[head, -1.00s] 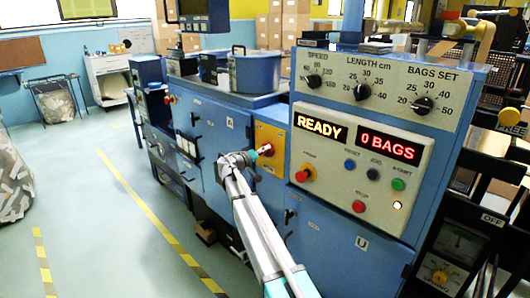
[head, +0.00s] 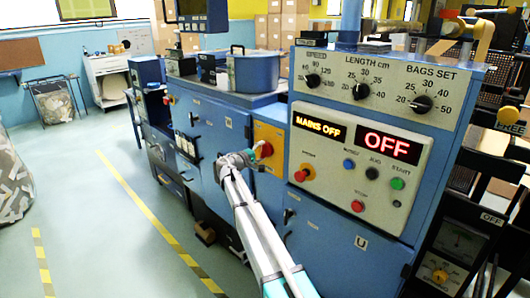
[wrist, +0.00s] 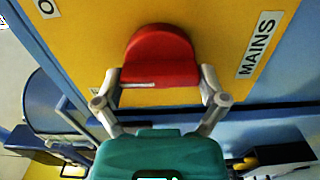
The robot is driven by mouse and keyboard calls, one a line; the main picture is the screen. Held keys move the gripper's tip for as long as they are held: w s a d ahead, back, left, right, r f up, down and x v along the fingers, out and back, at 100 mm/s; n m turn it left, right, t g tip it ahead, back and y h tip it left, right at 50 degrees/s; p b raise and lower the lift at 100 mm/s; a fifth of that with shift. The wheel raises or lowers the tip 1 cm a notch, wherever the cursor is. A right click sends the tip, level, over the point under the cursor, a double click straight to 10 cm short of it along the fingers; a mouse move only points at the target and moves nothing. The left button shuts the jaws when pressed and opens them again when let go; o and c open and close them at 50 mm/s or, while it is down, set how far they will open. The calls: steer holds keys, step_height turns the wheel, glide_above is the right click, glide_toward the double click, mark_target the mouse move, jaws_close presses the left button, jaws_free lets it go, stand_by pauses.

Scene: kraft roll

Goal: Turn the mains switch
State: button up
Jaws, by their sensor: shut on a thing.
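The mains switch is a red handle (head: 265,150) on a yellow plate (head: 268,132) on the blue machine's front. In the wrist view the red handle (wrist: 160,52) sits between the two grey fingers, beside the word MAINS on the plate. My gripper (head: 252,156) is at the plate, shut on the handle; in the wrist view my gripper (wrist: 160,90) has one finger on each side of it. The display (head: 358,138) on the control panel reads MAINS OFF and OFF.
The control panel (head: 335,185) with several knobs and buttons is right of the switch. A blue pot (head: 255,72) stands on the machine top. The floor to the left is open, with yellow-striped lines (head: 150,215).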

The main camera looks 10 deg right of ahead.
steer(key=n, duration=0.4)
steer(key=shift+a+f+n, duration=0.15)
steer(key=shift+a+n, duration=0.15)
steer(key=shift+a, duration=0.05)
steer(key=n, duration=0.4)
steer(key=shift+s+f, duration=0.1)
steer(key=shift+n, duration=0.4)
steer(key=o, duration=0.8)
steer(key=shift+a, duration=0.1)
steer(key=shift+d, duration=0.2)
steer(key=shift+s+a, duration=0.1)
steer(key=v, duration=1.1)
steer(key=shift+s+a, duration=0.2)
steer(key=shift+a, duration=0.15)
